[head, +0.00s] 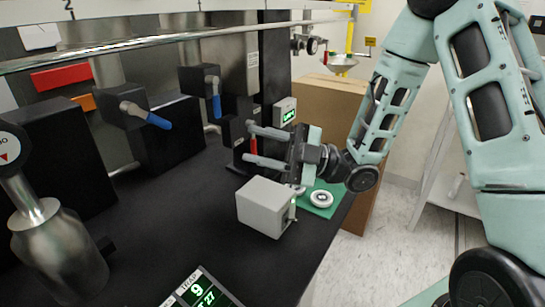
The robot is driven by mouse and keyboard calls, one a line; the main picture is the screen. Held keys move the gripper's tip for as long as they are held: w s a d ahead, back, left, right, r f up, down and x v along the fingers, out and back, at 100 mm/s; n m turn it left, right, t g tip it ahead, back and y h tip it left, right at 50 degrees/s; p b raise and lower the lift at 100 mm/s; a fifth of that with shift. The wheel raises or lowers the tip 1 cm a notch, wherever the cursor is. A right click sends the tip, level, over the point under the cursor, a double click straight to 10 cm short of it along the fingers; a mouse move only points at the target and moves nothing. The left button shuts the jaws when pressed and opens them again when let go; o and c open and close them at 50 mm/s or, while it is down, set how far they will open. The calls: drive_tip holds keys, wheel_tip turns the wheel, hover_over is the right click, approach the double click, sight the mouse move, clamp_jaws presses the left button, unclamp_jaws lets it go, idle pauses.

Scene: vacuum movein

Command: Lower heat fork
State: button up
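My gripper (252,144) is at the middle of the picture. Its two grey fingers point left and are spread apart, one above the other. A small red part (253,146) shows between or behind the fingertips, beside a dark upright block; I cannot tell if the fingers touch it. I see nothing empty-handed or gripped for certain there. I cannot tell which part is the heat fork. A small box with a green lit display (285,112) stands just above and behind the gripper.
A grey box (265,207) stands below my gripper on the black bench (190,215). A white round piece (321,198) lies on a green pad at the bench's right edge. Blue-handled valves (157,120) stand at the left. A cardboard box (325,100) stands behind.

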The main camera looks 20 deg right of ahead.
sight(149, 117)
drive_tip(key=shift+v, duration=1.1)
clamp_jaws()
drive_tip(key=a+r+m+t+h+p, duration=0.1)
drive_tip(key=a+r+m+h+p, duration=0.3)
drive_tip(key=r+m+h+p, duration=1.05)
drive_tip(key=w+a+f+m+y+p, duration=0.3)
drive_tip(key=a+f+m+y+p, duration=0.1)
drive_tip(key=a+m, duration=0.5)
drive_tip(key=shift+w+a+f+t+p, duration=0.35)
drive_tip(key=shift+a+f+p, duration=0.45)
drive_tip(key=shift+p, duration=0.6)
